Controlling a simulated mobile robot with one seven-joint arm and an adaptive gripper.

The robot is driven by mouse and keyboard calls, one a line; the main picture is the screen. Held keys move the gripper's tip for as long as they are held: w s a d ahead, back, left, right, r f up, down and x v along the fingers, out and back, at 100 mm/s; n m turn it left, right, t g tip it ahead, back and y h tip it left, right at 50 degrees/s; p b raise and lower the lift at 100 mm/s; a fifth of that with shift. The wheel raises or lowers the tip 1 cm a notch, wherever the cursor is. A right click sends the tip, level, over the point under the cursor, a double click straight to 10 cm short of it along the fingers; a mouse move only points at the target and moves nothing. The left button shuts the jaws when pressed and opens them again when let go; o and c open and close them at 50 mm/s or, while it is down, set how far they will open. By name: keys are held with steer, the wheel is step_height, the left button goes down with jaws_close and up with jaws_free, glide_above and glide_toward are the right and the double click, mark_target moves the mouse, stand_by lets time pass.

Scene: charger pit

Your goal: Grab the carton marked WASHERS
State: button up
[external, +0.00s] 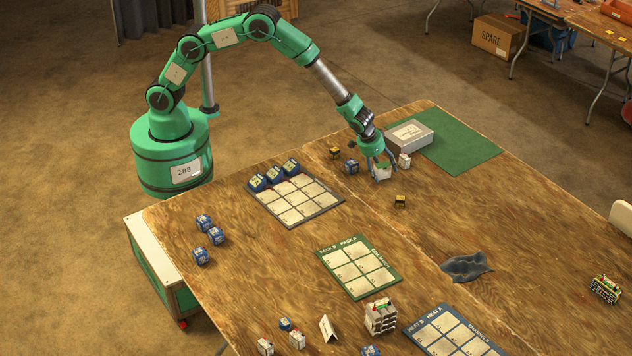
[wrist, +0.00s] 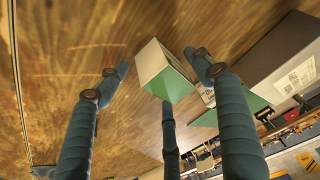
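My gripper (external: 380,165) is low over the table at the back, with its fingers spread and pointing down. In the wrist view, the three dark fingers of my gripper (wrist: 160,80) stand apart around a small white and green box (wrist: 166,72). That box also shows between the fingers in the external view (external: 382,173). I see a gap between it and the left finger; contact with the others is unclear. A larger grey-white carton (external: 410,136) with a label lies just behind, and shows at right in the wrist view (wrist: 283,62). No lettering reading WASHERS is legible.
A green mat (external: 462,146) is at the back. Card trays (external: 357,270) lie nearer. The table's right middle is mostly clear.

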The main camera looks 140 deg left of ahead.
mark_target(382, 167)
steer(key=c, duration=1.1)
steer(key=shift+r, duration=0.15)
steer(key=shift+c, duration=0.2)
step_height(382, 167, up, 10)
steer(key=shift+f+p, duration=0.15)
steer(key=shift+p, duration=0.95)
